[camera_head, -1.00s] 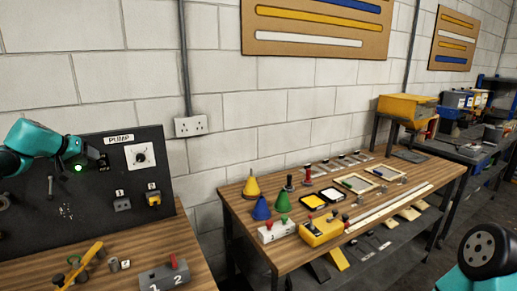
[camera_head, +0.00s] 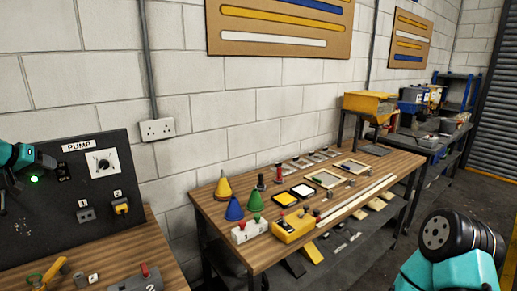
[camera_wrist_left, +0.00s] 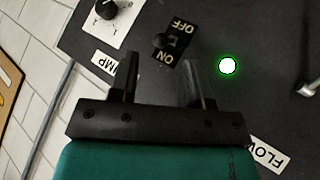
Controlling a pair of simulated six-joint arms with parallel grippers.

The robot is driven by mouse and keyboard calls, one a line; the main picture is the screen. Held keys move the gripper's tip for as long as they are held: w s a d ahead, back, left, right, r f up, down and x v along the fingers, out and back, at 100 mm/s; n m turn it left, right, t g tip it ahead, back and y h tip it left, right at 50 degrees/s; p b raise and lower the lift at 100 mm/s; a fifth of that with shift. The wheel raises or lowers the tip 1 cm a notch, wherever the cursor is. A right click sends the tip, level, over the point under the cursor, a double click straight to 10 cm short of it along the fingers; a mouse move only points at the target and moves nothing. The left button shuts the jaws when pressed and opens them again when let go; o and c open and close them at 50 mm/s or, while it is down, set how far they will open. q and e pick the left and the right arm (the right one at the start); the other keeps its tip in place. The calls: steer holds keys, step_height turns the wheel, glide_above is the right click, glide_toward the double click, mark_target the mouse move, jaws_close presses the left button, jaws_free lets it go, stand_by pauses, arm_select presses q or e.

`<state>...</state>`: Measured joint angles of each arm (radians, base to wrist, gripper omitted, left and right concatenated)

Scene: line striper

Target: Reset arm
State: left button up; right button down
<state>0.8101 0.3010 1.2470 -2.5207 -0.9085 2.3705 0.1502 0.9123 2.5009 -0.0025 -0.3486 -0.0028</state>
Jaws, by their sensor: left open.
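My left arm comes in at the left edge of the head view, and its gripper (camera_head: 54,165) is in front of the black pump panel (camera_head: 50,215). In the left wrist view the gripper (camera_wrist_left: 158,85) is open, its two fingers apart with nothing between them. Beyond the fingertips is a black toggle switch (camera_wrist_left: 163,42) with ON and OFF labels. A lit green lamp (camera_wrist_left: 227,66) is to the right of the switch. A white dial plate (camera_wrist_left: 108,15) is at the upper left. My right arm (camera_head: 455,250) shows at the lower right; its fingers are not visible.
A wooden bench (camera_head: 370,170) holds yellow, blue and green cones, a yellow box (camera_head: 294,226) and small trays. A nearer bench (camera_head: 175,250) carries a grey numbered block (camera_head: 135,281). A wall socket (camera_head: 157,129) is above. Floor shows at the right.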

mark_target(58, 173)
arm_select(q)
steer(key=v, duration=1.3)
steer(key=shift+m+t+y, duration=0.3)
steer(key=shift+t, duration=0.4)
steer(key=x, duration=0.5)
steer(key=s+f+x, duration=0.1)
steer(key=x, duration=0.5)
steer(key=d+f+x, duration=0.1)
steer(key=x, duration=0.5)
steer(key=shift+s+f, duration=0.15)
steer(key=shift+f, duration=0.15)
steer(key=shift+s+d+f+m+t+y, duration=0.15)
steer(key=shift+f+m+t+y, duration=0.35)
steer(key=shift+t, duration=0.4)
